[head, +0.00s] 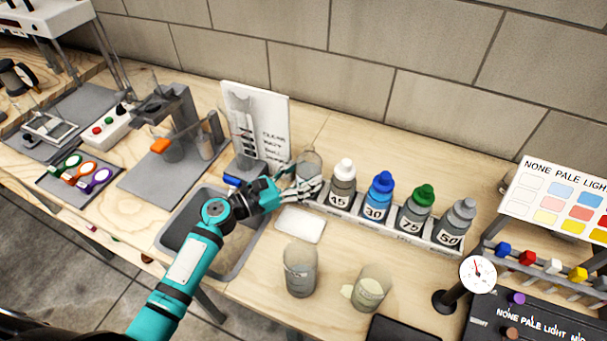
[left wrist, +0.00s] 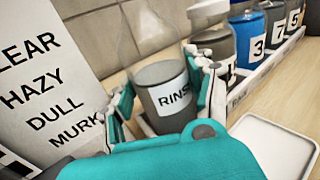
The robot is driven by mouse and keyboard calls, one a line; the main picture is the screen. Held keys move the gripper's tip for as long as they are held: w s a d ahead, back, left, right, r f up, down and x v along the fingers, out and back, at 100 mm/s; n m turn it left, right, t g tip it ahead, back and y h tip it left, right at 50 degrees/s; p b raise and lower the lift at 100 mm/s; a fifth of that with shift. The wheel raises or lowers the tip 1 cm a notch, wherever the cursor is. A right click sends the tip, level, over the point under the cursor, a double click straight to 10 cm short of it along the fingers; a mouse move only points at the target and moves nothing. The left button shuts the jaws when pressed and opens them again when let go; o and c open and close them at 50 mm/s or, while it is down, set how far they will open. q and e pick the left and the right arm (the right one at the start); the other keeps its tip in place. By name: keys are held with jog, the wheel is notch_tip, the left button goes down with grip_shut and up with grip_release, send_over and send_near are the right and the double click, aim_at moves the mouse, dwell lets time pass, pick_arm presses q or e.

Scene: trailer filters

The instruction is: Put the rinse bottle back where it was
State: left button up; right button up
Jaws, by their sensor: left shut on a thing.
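The rinse bottle (left wrist: 160,92) is a clear bottle with grey contents and a white label reading "RINS" in the left wrist view. In the head view its top (head: 309,163) shows at the left end of the bottle rack (head: 395,226). My left gripper (head: 304,186) is shut on it, one finger on each side, in the left wrist view too (left wrist: 165,98). The bottle looks upright, at the rack's left end slot. Its base is hidden by the gripper, so I cannot tell whether it rests in the rack. My right gripper is not in view.
Capped bottles with white (head: 343,180), blue (head: 377,195), green and grey caps fill the rack. A white tray (head: 301,224) lies in front. Two beakers (head: 300,270) stand nearer. A grey basin (head: 240,262) is under my left arm. A CLEAR-HAZY-DULL-MURKY card (head: 256,123) stands behind left.

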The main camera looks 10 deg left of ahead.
pick_arm(q)
jog(key=o, duration=1.2)
jog(key=shift+r, duration=0.15)
jog(key=b+v, duration=0.1)
jog(key=v, duration=1.1)
jog(key=shift+b, duration=0.35)
